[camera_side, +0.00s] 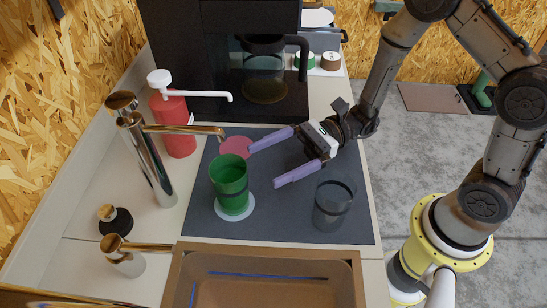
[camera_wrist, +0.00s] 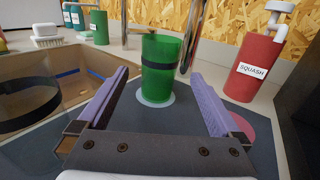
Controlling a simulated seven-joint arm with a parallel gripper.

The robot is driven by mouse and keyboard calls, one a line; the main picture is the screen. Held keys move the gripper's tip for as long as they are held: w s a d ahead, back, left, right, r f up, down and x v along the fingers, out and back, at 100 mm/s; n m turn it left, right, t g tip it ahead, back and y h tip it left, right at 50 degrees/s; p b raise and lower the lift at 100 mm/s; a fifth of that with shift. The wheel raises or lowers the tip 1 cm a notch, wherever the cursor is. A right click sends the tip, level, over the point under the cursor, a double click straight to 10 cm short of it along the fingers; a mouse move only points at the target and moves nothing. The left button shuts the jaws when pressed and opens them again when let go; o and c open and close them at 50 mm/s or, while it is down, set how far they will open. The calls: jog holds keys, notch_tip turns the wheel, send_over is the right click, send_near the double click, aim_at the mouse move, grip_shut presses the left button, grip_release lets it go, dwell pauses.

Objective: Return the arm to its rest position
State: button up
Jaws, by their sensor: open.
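My gripper (camera_side: 282,161) is open, with two purple fingers spread apart. It hangs over the dark mat (camera_side: 280,225), to the right of a green cup (camera_side: 229,183), and nothing is between the fingers. In the wrist view the fingers (camera_wrist: 160,95) point toward the green cup (camera_wrist: 160,68), which stands upright a little beyond them. The cup has a dark band and stands on a pale round coaster (camera_side: 235,212).
A clear dark-banded cup (camera_side: 332,203) stands just below my gripper's right.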

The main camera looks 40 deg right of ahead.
jog(key=s+r+n+g, duration=0.25)
jog(key=r+n, duration=0.35)
jog(key=r, duration=0.5)
jog(key=s+n+h, duration=0.1)
jog(key=s+n, duration=0.1)
jog(key=s, duration=0.1)
jog(key=s+d+r+n+g+h, duration=0.1)
jog(key=s+n+h, duration=0.1)
jog(key=s, duration=0.2)
jog(key=s+d+n+g+h, duration=0.1)
jog(key=s+n+h, duration=0.1)
jog(key=s+n, duration=0.1)
jog(key=shift+s+d+r, duration=0.1)
jog(key=shift+s+r, duration=0.15)
jog(key=shift+r, duration=0.1)
jog(key=s+d+f+n+t+h, duration=0.2)
jog(key=d+n+t+h, duration=0.4)
jog(key=d+h, duration=0.6)
jog(key=d+n, duration=0.1)
jog(key=d, duration=0.6)
jog(key=shift+d+f+t+h, duration=0.2)
jog(key=shift+d+t+h, duration=0.05)
jog(key=shift+t+h, duration=0.1)
